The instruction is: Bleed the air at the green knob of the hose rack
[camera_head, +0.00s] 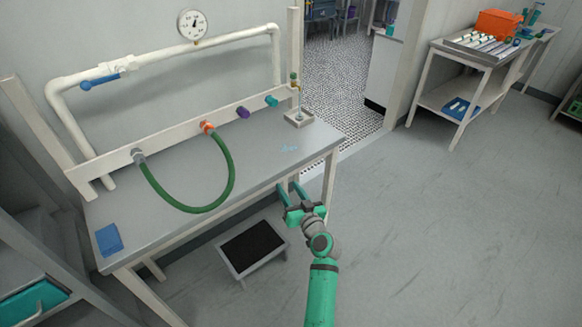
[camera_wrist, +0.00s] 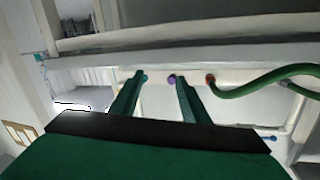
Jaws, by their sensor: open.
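The green knob (camera_head: 294,76) sits on a small brass valve at the right end of the hose rack (camera_head: 180,137), on the rack's upright post. A small clear vessel in a pale tray (camera_head: 299,118) stands below the valve. My gripper (camera_head: 290,188) is open and empty at the bench's front edge, well short of the knob and to its front. In the wrist view the fingers (camera_wrist: 160,82) are spread, pointing toward the teal and purple ports. A small green spot shows at the left there; I cannot tell if it is the knob.
A green hose (camera_head: 228,180) loops over the bench (camera_head: 185,225) from a grey port to the orange port (camera_head: 207,127). Purple (camera_head: 243,112) and teal (camera_head: 271,101) ports are free. A blue-handled valve (camera_head: 100,80), gauge (camera_head: 192,24) and black-topped step (camera_head: 253,248) are nearby.

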